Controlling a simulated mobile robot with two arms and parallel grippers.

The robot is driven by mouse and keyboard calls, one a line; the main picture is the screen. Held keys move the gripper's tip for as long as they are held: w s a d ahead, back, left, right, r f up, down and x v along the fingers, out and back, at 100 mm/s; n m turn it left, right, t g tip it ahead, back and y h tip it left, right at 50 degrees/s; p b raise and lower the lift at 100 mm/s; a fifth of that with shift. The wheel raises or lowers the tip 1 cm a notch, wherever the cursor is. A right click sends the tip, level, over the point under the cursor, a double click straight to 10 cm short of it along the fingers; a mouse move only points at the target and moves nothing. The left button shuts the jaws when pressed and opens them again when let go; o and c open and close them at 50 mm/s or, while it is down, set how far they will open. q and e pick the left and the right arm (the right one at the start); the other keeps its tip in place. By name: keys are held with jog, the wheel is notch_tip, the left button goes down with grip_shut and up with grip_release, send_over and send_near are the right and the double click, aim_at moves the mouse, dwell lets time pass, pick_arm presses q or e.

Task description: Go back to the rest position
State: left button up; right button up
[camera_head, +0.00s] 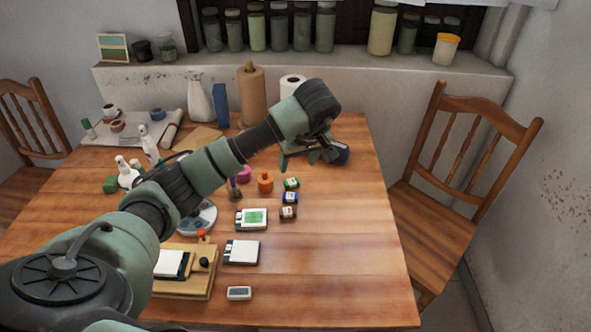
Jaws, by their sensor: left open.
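My left arm reaches from the lower left across the wooden table (330,265). Its wrist bends down near the table's back right part. My left gripper (318,155) is open there, above or beside a dark rounded object (341,153) at the back right. The arm hides part of that area, and I cannot tell whether the fingers touch anything. I see nothing held between them. My right gripper is not in view.
A paper roll (251,95) stands behind. A chair (435,220) stands right. The table's right front is clear.

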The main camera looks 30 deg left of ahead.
pick_arm(q)
jog(key=shift+s+d+r, duration=0.15)
jog(key=shift+r, duration=0.3)
